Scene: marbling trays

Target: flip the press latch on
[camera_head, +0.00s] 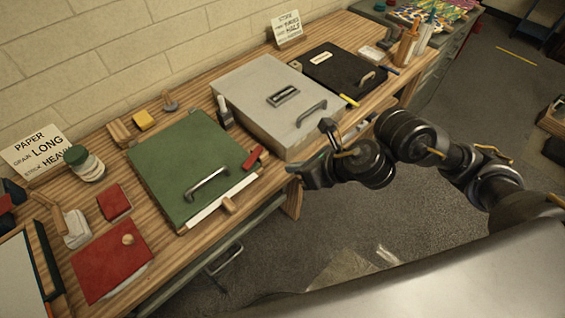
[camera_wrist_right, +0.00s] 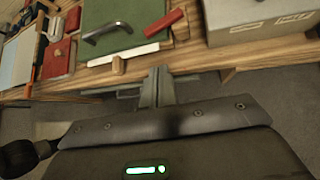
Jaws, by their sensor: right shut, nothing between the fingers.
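A green press board (camera_head: 180,160) with a metal handle lies on the wooden bench; part of it shows in the right wrist view (camera_wrist_right: 107,14). A red lever (camera_head: 253,158) sits at its right front corner and looks like the latch; it also shows in the right wrist view (camera_wrist_right: 164,23). My right gripper (camera_head: 294,169) is shut and empty, off the bench's front edge, to the right of the red lever and apart from it. Its closed fingers (camera_wrist_right: 157,88) point toward the bench in the right wrist view. My left gripper is not in view.
A grey metal box (camera_head: 240,84) with a handle stands right of the green board, close to my right gripper. A black case (camera_head: 336,78) lies beyond it. Red books (camera_head: 112,258), a jar (camera_head: 86,166) and a paper sign (camera_head: 36,150) are at left. Open floor lies before the bench.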

